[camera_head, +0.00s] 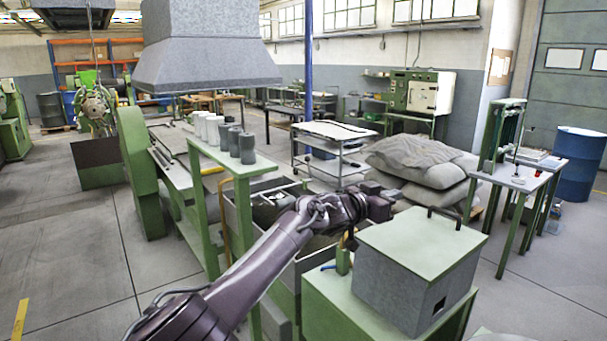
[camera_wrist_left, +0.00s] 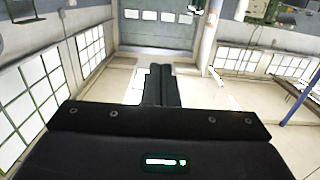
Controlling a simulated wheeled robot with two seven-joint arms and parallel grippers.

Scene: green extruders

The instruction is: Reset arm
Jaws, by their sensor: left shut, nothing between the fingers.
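My left arm reaches in from the bottom of the head view, and my left gripper (camera_head: 385,205) is held out in the air above and behind the grey-green box. In the left wrist view the two dark fingers of the left gripper (camera_wrist_left: 162,88) lie side by side, shut, with nothing between them. My right gripper shows in neither view.
A grey box with a pale green top (camera_head: 420,245) stands just below the left gripper. A narrow green bench (camera_head: 228,155) bears several grey and white cylinders. Stacked grey sacks (camera_head: 420,165) lie behind the gripper. A green table (camera_head: 515,175) and blue barrel (camera_head: 580,165) stand right. Floor is open at left.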

